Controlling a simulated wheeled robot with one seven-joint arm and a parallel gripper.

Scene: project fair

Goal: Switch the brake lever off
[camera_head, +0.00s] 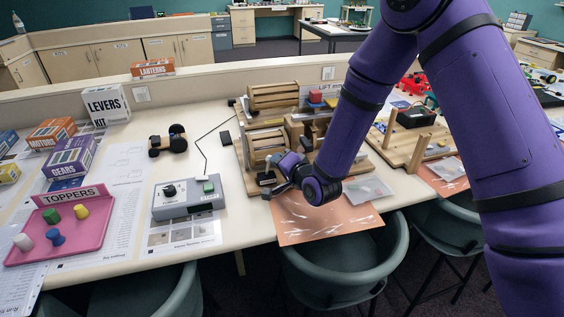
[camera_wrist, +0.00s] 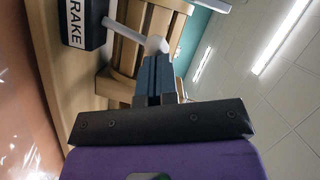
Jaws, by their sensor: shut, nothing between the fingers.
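The brake lever (camera_wrist: 132,33) shows in the wrist view as a pale rod with a rounded knob, reaching out beside a black block marked BRAKE (camera_wrist: 77,20). My gripper (camera_wrist: 155,62) is shut and empty, its dark fingertips right by the lever's knob; I cannot tell whether they touch. In the head view my gripper (camera_head: 270,190) is low at the front left of the wooden lift kit (camera_head: 252,150), in front of its black block. My wrist and arm hide part of the kit there, and the lever cannot be made out in that view.
A grey control box (camera_head: 188,202) with a knob and green button stands left of the kit, wired to it. An orange sheet (camera_head: 330,222) lies below my gripper. A pink toppers tray (camera_head: 85,235) and kit boxes are farther left. Chairs stand at the table's front edge.

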